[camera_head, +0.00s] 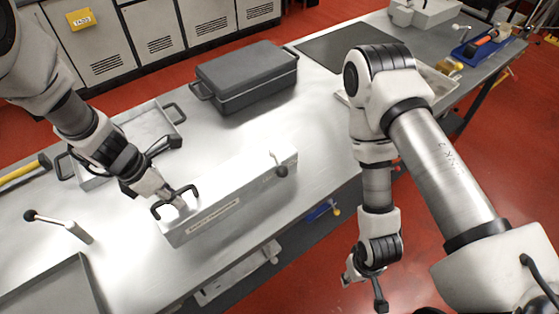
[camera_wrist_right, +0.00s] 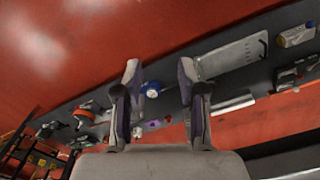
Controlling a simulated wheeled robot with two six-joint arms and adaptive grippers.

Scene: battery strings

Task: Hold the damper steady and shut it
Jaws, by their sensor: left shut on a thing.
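The damper (camera_head: 225,200) is a long pale grey box with a printed label on its front side, lying on the metal bench. A black bracket handle stands on its left end. A short lever with a black knob (camera_head: 281,171) is on its right end. My left gripper (camera_head: 174,198) is shut on the black handle (camera_head: 192,190); its fingertips partly hide it. My right gripper (camera_head: 367,284) hangs in front of the bench, well apart from the damper. In the right wrist view its two fingers (camera_wrist_right: 160,85) are spread with nothing held between them.
A dark grey lidded case (camera_head: 245,80) and a shallow tray (camera_head: 140,135) stand behind the damper. Another lever with a black knob (camera_head: 58,225) and a dark tray (camera_head: 55,290) are at the left. A blue tray (camera_head: 480,45) with tools lies far right. Bench right of the case is partly clear.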

